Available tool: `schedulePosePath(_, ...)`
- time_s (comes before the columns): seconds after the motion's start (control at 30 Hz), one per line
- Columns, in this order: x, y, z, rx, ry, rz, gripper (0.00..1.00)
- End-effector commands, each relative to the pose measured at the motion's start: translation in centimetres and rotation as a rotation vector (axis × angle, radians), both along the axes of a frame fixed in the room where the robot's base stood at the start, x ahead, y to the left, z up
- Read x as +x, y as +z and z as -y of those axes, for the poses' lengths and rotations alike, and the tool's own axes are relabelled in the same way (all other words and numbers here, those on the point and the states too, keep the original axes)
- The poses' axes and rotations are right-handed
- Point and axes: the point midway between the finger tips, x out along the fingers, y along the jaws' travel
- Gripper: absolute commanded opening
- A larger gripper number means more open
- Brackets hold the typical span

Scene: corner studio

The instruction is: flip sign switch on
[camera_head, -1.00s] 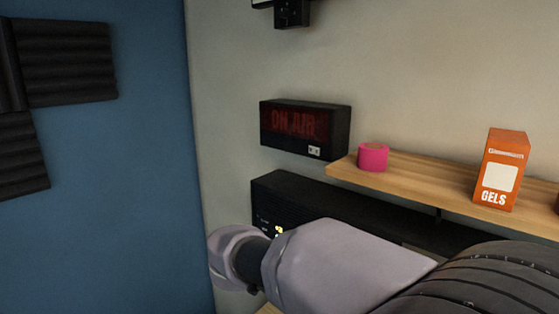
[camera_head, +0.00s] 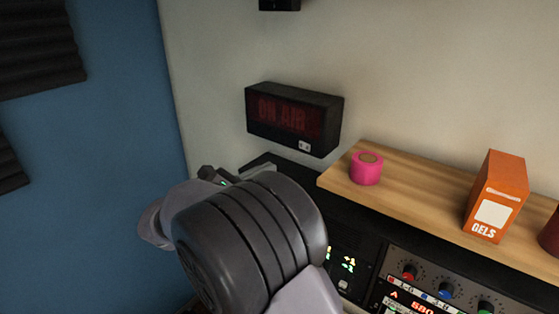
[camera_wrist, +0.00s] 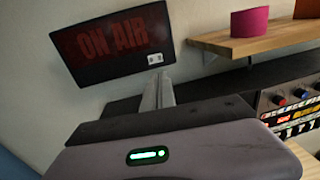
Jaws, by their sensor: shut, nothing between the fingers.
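The black ON AIR sign (camera_head: 283,122) hangs on the beige wall, its red letters dim. Its small white switch (camera_head: 305,146) is at the lower right of the sign's front. In the wrist view the sign (camera_wrist: 108,42) is at the upper left, with the switch (camera_wrist: 154,59) near its lower right corner. My gripper (camera_wrist: 160,76) is shut and empty. Its narrow grey fingers point up toward the switch and end just below it in the wrist view. Whether they touch it cannot be told. In the head view my arm hides most of the gripper.
A wooden shelf (camera_head: 405,172) right of the sign holds a pink tape roll (camera_head: 366,172) and an orange GELS box (camera_head: 497,198). Below it is a rack unit with knobs (camera_head: 440,285). A blue wall (camera_head: 120,130) with dark foam panels is at left.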

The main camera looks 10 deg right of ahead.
Motion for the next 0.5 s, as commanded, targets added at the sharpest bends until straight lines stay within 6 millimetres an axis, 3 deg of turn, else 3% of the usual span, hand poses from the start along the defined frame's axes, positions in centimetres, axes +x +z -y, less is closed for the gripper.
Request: schedulePosePath(0.5, 6.4, 0.3, 8.4, 0.0, -0.002, -0.001, 0.0)
